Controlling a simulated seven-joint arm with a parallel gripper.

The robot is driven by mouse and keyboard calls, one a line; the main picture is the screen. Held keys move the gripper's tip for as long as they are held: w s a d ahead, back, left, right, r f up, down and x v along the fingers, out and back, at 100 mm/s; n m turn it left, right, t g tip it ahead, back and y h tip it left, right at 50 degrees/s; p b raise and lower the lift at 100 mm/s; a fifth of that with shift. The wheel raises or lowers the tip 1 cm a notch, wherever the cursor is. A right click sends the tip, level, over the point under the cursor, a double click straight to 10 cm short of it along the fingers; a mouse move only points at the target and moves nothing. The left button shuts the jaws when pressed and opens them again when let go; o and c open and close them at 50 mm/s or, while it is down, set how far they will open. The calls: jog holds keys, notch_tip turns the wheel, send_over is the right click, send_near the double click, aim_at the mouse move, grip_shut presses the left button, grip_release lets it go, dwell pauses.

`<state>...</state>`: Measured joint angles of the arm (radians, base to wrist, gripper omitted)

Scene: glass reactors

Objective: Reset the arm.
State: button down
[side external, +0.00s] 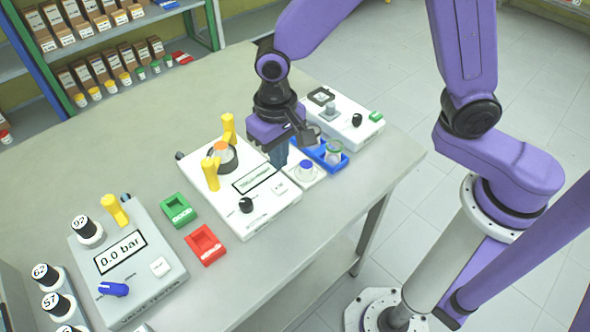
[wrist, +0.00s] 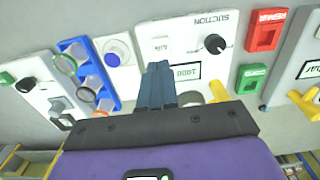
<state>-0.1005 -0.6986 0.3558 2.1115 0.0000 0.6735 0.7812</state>
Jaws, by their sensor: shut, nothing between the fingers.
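My purple arm reaches in from the right, and my gripper (side external: 279,157) points down over the table, just above the right side of the white suction device (side external: 258,206). In the wrist view, my gripper (wrist: 157,70) has its two blue-grey fingers side by side, shut with nothing between them. The suction device shows below it there, with its black knob (wrist: 215,44) and display (wrist: 186,72). My gripper's body hides part of this device. Whether the fingertips touch anything is hard to tell.
A blue rack (side external: 342,163) with glassware and a white scale (side external: 300,177) stand close right of my gripper. A white device (side external: 345,118) stands behind. Red (side external: 205,246) and green (side external: 179,210) trays and a grey pressure device (side external: 128,262) lie left. The table's back left is clear.

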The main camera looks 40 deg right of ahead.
jog(key=s+d+r+n, duration=0.4)
jog(key=s+d+n, duration=0.2)
jog(key=s+d, duration=0.3)
jog(key=s+d+r+n, duration=0.4)
jog(key=s+d+n, duration=0.2)
jog(key=s+d, duration=0.3)
jog(key=shift+s+d, duration=0.3)
jog(key=shift+s, duration=0.2)
dwell(0.5)
